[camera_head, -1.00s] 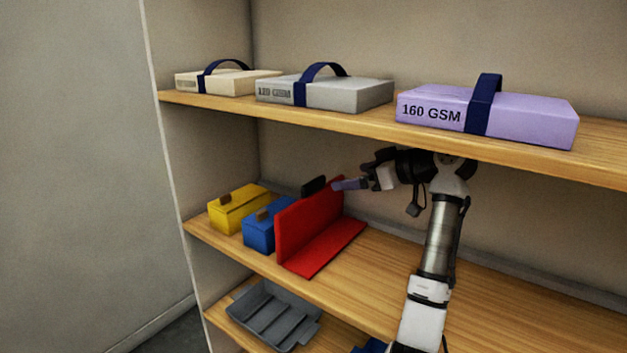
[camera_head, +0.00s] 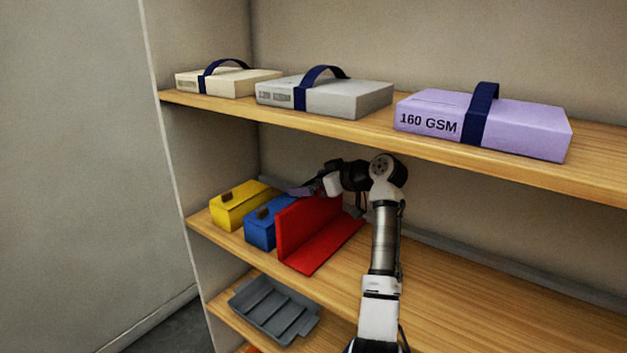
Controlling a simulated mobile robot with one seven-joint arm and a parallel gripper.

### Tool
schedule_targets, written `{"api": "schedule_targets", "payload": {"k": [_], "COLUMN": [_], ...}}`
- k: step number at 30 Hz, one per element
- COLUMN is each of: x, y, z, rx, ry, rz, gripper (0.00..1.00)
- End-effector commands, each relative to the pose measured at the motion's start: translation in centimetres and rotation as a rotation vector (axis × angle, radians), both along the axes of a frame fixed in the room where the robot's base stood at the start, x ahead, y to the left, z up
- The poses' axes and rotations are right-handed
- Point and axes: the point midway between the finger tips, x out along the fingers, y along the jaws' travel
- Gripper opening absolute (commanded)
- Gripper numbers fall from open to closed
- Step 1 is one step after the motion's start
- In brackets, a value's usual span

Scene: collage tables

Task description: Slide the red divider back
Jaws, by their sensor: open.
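The red divider (camera_head: 310,231) stands on the middle shelf in the head view. It has an upright panel and a flat foot that reaches out to its right. My gripper (camera_head: 300,191) is at the top edge of the upright panel, coming from the right. It is open. The dark handle on top of the divider is hidden behind my gripper, and I cannot tell whether the fingers are around it or touching it.
A blue box (camera_head: 258,234) stands just left of the divider, with a yellow box (camera_head: 238,208) beyond it. The middle shelf (camera_head: 470,290) is clear to the right. Strapped paper packs, one purple (camera_head: 535,130), lie on the shelf above. A grey tray (camera_head: 272,308) lies below.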

Motion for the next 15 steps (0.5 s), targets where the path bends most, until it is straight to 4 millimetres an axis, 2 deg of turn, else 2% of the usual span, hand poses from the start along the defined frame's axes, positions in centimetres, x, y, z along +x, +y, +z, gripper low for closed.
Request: {"api": "schedule_targets", "payload": {"k": [7, 15], "x": [0.03, 0.02], "y": [0.04, 0.03], "z": [-0.05, -0.04], "rx": [0.0, 0.0], "ry": [0.0, 0.0], "rz": [0.0, 0.0], "gripper": [0.99, 0.63]}}
